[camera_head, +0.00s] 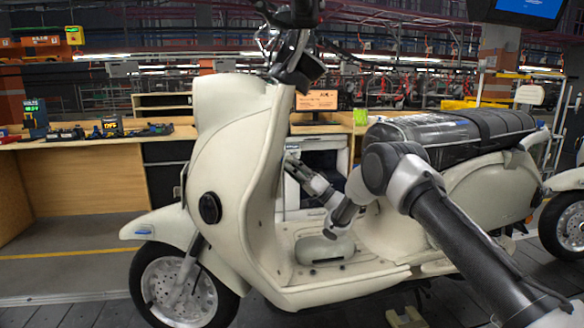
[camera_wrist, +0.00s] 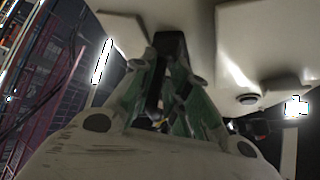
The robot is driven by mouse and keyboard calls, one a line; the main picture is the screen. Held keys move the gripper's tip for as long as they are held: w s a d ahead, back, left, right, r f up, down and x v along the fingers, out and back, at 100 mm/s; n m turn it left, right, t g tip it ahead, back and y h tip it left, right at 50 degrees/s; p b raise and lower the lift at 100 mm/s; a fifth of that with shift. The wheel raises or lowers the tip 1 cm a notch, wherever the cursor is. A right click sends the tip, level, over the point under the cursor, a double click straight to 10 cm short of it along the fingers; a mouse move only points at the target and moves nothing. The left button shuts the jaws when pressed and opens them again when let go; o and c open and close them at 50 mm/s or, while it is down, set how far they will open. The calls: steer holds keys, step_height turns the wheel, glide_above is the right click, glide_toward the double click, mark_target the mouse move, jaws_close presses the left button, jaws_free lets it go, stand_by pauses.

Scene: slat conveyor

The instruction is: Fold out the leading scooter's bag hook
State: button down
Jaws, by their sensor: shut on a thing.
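The leading scooter (camera_head: 235,150) is cream, faces left and stands upright, with a black-covered seat (camera_head: 450,130). My arm reaches across it, and my gripper (camera_head: 291,168) is at the inner face of its front leg shield, below the handlebars. In the wrist view my gripper (camera_wrist: 168,88) has its greenish fingers closed around a small dark piece (camera_wrist: 170,45) under a pale panel; it appears to be the bag hook. The fingers cover much of it, so how far it is folded out cannot be told. In the head view the hook is too small and covered to make out.
A pale rounded hump (camera_head: 325,249) rises from the footboard below my gripper. Handlebars (camera_head: 297,50) overhang it. Another scooter (camera_head: 568,215) is at the right edge. A wooden workbench (camera_head: 85,170) with tools stands behind.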

steer(key=shift+w+f+m+t, duration=0.15)
steer(key=shift+f+m+t, duration=0.1)
steer(key=shift+m+t, duration=0.45)
steer(key=shift+d+m+t+y, duration=0.15)
steer(key=shift+m+t+y, duration=0.15)
steer(key=shift+m, duration=0.1)
steer(key=c, duration=1.5)
jaws_free()
steer(key=shift+w+f, duration=0.15)
steer(key=shift+d, duration=0.1)
